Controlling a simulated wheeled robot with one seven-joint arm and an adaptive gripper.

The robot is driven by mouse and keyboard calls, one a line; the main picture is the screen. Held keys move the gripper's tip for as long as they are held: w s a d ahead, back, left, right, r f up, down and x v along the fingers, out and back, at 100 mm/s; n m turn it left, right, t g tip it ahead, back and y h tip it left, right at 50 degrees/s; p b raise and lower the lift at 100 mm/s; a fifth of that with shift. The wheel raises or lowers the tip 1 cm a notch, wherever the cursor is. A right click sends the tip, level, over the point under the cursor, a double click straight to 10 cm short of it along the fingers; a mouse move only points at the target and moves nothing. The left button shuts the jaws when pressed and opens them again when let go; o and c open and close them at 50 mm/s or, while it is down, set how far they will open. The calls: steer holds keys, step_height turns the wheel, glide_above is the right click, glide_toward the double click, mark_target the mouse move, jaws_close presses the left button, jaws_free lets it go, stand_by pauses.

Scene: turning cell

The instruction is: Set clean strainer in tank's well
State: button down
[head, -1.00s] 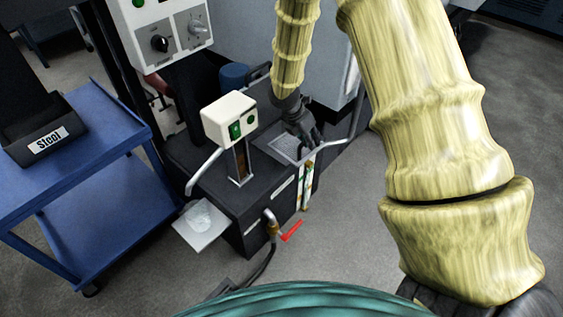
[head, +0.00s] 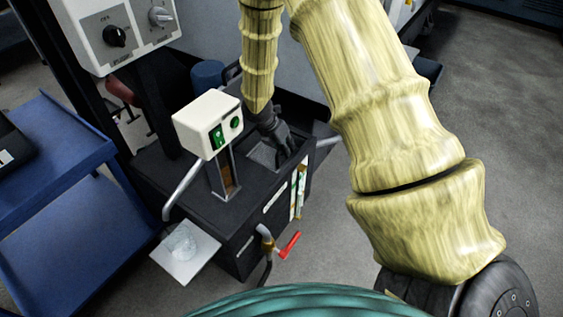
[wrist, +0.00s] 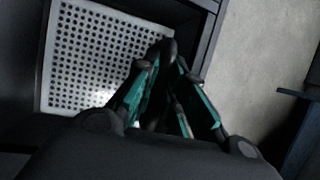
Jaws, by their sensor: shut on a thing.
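The dark coolant tank (head: 215,205) stands on the floor in the middle of the head view, with a square well (head: 262,155) in its top. My gripper (head: 284,146) points down at the well's right side. In the wrist view, a pale perforated strainer (wrist: 95,62) lies at upper left, framed by dark tank edges. My gripper's fingers (wrist: 168,62) come together at the strainer's right edge and are shut on it. The fingers hide the held part. I cannot tell whether the strainer sits fully down in the well.
A white box with green buttons (head: 208,124) stands on a post left of the well. A white tray (head: 185,255) with a pale heap juts from the tank's front left. A red-handled valve (head: 288,245) is at the front. A blue cart (head: 55,205) stands left; floor is clear at right.

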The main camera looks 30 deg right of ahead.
mark_target(285, 158)
step_height(285, 158, down, 6)
steer(key=shift+f+b, duration=0.1)
steer(key=shift+b, duration=0.85)
steer(key=c, duration=1.8)
jaws_free()
steer(key=shift+o, duration=0.2)
steer(key=shift+p+v, duration=1.4)
steer(key=shift+v, duration=2.45)
